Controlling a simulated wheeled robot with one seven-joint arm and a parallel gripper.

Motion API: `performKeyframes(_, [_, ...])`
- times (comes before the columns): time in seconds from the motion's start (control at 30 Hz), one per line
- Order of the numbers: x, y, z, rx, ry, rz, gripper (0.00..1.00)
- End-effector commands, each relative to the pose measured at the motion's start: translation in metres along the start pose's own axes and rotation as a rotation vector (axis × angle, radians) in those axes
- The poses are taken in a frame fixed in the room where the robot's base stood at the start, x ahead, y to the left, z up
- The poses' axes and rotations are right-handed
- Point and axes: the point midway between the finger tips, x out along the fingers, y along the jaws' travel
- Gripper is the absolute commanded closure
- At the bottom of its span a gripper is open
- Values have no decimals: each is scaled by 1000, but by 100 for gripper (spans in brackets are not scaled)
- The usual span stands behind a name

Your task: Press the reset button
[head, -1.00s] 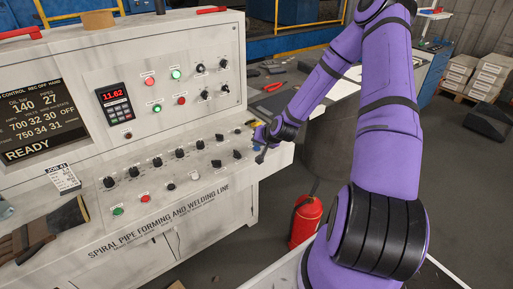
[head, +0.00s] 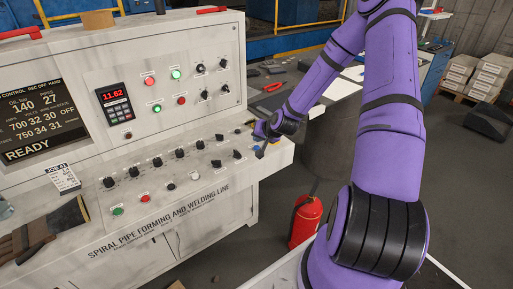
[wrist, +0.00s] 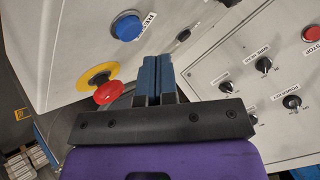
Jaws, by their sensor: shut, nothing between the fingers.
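The blue reset button (wrist: 127,27), with a partly visible "RE…" label beside it, is on the pale panel near the top of the wrist view. My gripper (wrist: 157,60) is shut and empty, with its fingertips below and right of the button in that picture and apart from it. In the head view my gripper (head: 262,132) is over the right end of the console's sloping desk. It partly hides the controls there. A small blue spot (head: 257,147) just below it appears to be the button.
A red mushroom button (wrist: 109,92) on a yellow base is close left of my fingers in the wrist view. Several black knobs (wrist: 264,64) are on the panel to the right. A fire extinguisher (head: 305,222) stands on the floor right of the console (head: 185,205).

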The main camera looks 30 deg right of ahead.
Motion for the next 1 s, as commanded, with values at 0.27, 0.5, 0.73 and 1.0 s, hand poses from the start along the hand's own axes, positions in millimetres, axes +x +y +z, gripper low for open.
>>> performKeyframes(0.27, [-17,-13,-13,-1,1,0,100])
performKeyframes(0.5, [-28,-20,-20,-1,1,0,100])
performKeyframes(0.73, [-29,-21,-21,0,-1,0,100])
performKeyframes(1.0, [-29,-21,-21,0,0,0,100])
